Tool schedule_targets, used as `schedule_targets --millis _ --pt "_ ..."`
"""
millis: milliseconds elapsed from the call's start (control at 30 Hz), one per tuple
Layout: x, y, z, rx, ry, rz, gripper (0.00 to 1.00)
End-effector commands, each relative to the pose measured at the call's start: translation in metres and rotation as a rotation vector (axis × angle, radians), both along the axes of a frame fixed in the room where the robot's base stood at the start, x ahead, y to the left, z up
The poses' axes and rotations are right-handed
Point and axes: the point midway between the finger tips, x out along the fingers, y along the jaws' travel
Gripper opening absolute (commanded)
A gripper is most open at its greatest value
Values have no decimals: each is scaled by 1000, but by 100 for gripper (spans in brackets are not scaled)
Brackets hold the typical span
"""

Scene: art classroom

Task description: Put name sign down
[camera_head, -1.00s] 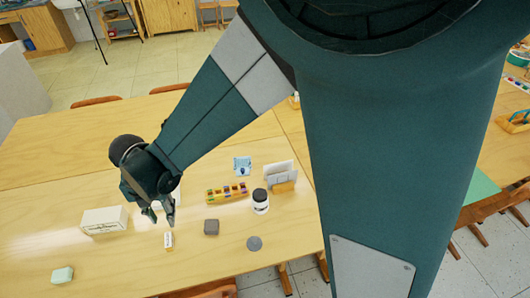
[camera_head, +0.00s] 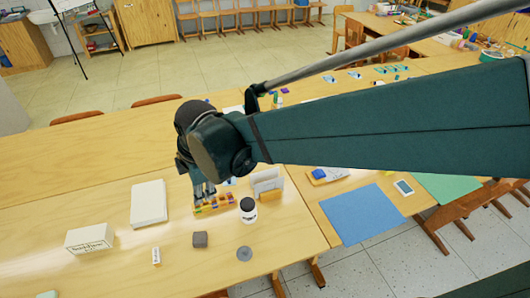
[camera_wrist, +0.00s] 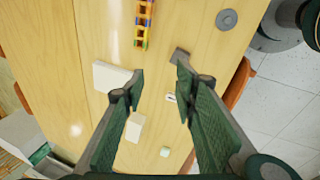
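I cannot tell for sure which thing is the name sign. A white box-like block with dark lettering (camera_head: 88,238) sits at the front left of the table; it also shows in the wrist view (camera_wrist: 134,129). A small pale block with dark marks (camera_head: 156,256) stands to its right, and shows between my fingers in the wrist view (camera_wrist: 171,98). My gripper (camera_head: 205,190) is above the table, by the rack of coloured blocks. In the wrist view (camera_wrist: 158,88) its fingers are apart with nothing held; the table things lie well below.
A white pad (camera_head: 149,203), a coloured-block rack (camera_head: 213,204), a white jar with a dark lid (camera_head: 248,211), a card holder (camera_head: 268,184), a grey block (camera_head: 200,239) and a grey disc (camera_head: 244,254) stand around. The wooden table's (camera_head: 80,195) left part is clear.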

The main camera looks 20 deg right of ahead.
Motion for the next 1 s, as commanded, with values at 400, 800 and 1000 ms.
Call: schedule_targets --millis 400,800,1000 --pt "-23 -77 34 160 -55 -512 29" --pt "-54 -141 54 347 -109 -988 29" --pt "-72 -170 60 454 -135 -1217 29"
